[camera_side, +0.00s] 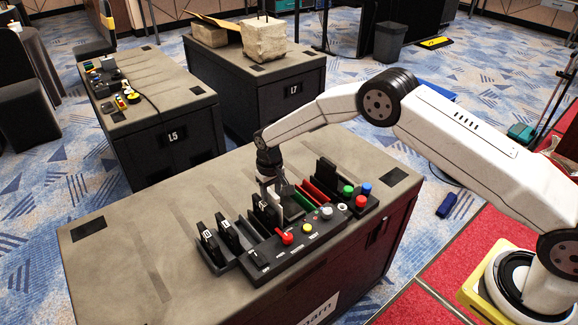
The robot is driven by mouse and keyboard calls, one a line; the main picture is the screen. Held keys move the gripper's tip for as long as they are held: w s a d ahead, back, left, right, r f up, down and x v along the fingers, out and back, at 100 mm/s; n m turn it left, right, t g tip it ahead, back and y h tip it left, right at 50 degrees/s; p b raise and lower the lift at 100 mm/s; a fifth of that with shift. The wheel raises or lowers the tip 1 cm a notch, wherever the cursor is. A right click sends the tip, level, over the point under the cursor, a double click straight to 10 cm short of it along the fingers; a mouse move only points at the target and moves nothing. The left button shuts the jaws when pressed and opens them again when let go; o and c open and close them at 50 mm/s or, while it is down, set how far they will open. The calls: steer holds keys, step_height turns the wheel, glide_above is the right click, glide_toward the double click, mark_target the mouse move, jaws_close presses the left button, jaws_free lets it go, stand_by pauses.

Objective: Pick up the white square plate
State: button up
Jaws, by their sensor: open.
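My gripper (270,194) points down over the slotted black rack on the near table, at the row of upright plates. It is open, and its fingertips are small and partly merged with the plates around them. I cannot clearly make out a white square plate. A small pale patch shows at the fingertips, but I cannot tell whether it is a plate or part of my gripper. Black numbered plates (228,233) stand upright to the left. A red plate (314,191) and a green plate (305,197) stand to the right.
A control panel (306,229) with a red lever and colored buttons lies in front of the rack. The near table (130,250) is clear on its left. Two more black tables stand behind, one with small parts (117,90), one with a stone block (264,40).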

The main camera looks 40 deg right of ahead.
jaws_close()
steer(key=shift+r, duration=2.9)
